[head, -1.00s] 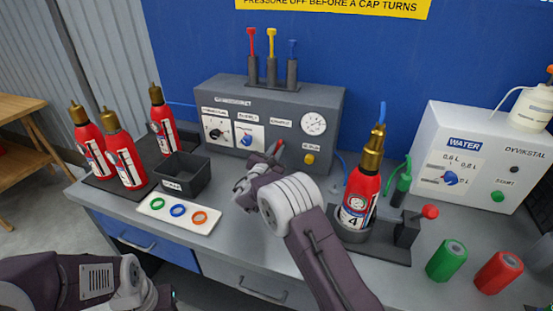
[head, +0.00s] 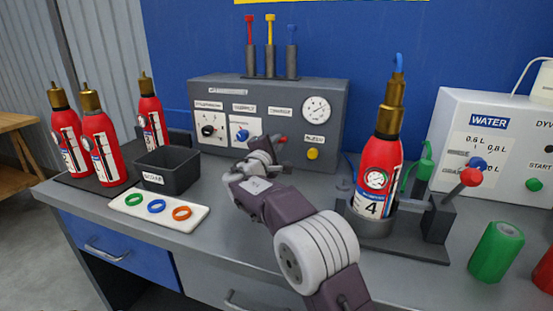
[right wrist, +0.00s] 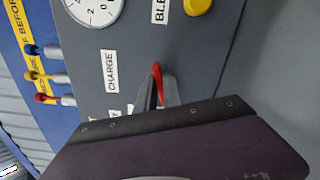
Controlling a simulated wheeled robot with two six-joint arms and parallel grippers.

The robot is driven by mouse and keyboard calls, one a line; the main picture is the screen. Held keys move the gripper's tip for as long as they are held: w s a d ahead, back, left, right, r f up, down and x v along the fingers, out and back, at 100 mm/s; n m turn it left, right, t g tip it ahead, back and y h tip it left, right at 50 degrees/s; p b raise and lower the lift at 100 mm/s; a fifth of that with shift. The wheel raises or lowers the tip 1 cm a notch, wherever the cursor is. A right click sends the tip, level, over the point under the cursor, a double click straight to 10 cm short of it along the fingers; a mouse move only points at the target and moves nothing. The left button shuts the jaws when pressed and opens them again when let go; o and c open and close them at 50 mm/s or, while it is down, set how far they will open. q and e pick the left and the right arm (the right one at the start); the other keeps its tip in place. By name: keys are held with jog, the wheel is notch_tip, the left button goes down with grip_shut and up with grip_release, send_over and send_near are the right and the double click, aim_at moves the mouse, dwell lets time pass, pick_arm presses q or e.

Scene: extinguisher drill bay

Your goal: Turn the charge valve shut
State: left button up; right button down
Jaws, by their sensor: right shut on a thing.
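The charge valve's red handle (head: 281,139) shows on the front of the grey panel, below the CHARGE label. My right gripper (head: 267,147) is at the panel, with the handle's red end sticking out to its right. In the right wrist view the red handle (right wrist: 157,72) lies between the two dark fingers of the right gripper (right wrist: 158,92), which is shut on it. The valve's hub is hidden behind the fingers. My left gripper is not in view.
The grey panel (head: 225,95) carries a gauge (head: 316,109), a yellow button (head: 313,154) and other knobs. A black bin (head: 167,168) and a tray of rings (head: 128,203) lie left of my right arm. A red extinguisher (head: 377,180) stands in a holder to the right.

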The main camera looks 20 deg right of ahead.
jog(key=shift+f+m+b, duration=0.15)
jog(key=shift+m+b, duration=0.8)
jog(key=shift+b, duration=0.1)
jog(key=shift+f+m+b, duration=0.15)
jog(key=shift+m+b, duration=0.8)
jog(key=shift+b, duration=0.1)
jog(key=c, duration=1.5)
grip_release()
jog(key=shift+s+r, duration=0.1)
jog(key=v, duration=0.9)
jog(key=shift+b, duration=0.35)
